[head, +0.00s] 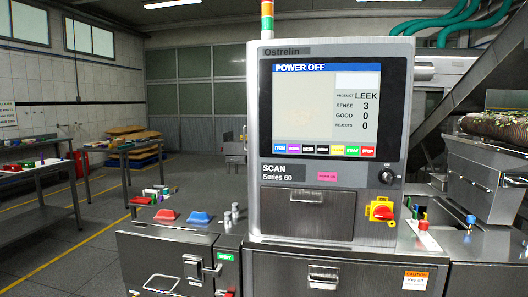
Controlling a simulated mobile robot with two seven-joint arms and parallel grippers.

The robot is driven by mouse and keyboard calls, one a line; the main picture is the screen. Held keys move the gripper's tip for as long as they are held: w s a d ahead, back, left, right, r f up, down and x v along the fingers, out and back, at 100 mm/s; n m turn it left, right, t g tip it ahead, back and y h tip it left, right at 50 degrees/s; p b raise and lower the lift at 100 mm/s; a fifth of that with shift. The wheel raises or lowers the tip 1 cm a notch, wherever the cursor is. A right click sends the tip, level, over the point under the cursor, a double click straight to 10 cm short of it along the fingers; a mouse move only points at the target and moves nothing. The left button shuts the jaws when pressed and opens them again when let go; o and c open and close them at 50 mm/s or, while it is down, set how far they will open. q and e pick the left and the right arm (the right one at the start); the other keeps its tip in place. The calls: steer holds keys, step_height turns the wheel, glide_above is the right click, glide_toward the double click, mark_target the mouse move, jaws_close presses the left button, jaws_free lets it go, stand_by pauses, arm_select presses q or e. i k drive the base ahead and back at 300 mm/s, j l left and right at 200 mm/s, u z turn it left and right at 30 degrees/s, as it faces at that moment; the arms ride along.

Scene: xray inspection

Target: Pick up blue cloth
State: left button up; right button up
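A small blue item (198,218), which may be the blue cloth, lies on the metal counter (188,232) left of the machine. It is too small for me to be sure that it is cloth. A similar red item (166,216) lies just to its left, with a small gap between them. Neither of my grippers is in the head view, and nothing covers the blue item.
Small metal cylinders (235,211) stand right of the blue item. The tall inspection machine (255,185) reads POWER OFF and rises beside the counter. Several small items stand behind the blue item. Tables (33,171) stand at the left, with open floor (75,262) in front.

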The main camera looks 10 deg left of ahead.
mark_target(196, 217)
steer(key=i+j+z, duration=0.2)
steer(key=j, duration=0.3)
steer(key=i+j+z, duration=0.15)
steer(key=j, duration=0.4)
steer(key=i+j+z, duration=0.2)
steer(key=j, duration=0.35)
steer(key=j+z, duration=0.15)
steer(key=j, duration=0.4)
